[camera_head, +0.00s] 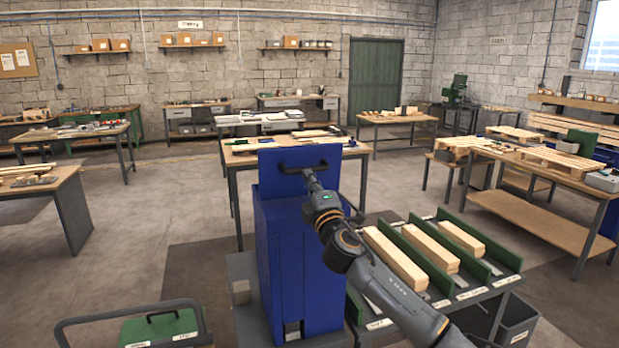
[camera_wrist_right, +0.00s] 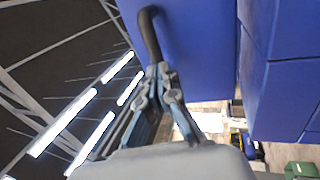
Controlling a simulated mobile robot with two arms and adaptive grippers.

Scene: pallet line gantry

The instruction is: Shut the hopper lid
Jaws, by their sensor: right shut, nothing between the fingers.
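The blue hopper (camera_head: 292,260) stands in front of me. Its lid (camera_head: 270,163) is open and stands up at the back of the hopper, with a black bar handle (camera_head: 290,166) near its top edge. My right gripper (camera_head: 309,173) is at the right end of this handle, shut and empty. In the right wrist view the closed fingertips (camera_wrist_right: 160,70) are right by the end of the dark handle (camera_wrist_right: 149,32), in front of the blue lid (camera_wrist_right: 200,45); I cannot tell whether they touch it. The hopper body also shows there (camera_wrist_right: 290,75). My left gripper is not in view.
Right of the hopper is a rack with green dividers (camera_head: 437,262) and wood blocks (camera_head: 395,258). A green box (camera_head: 160,330) with a handle is at the lower left. A workbench (camera_head: 240,160) stands behind the hopper. The floor to the left is open.

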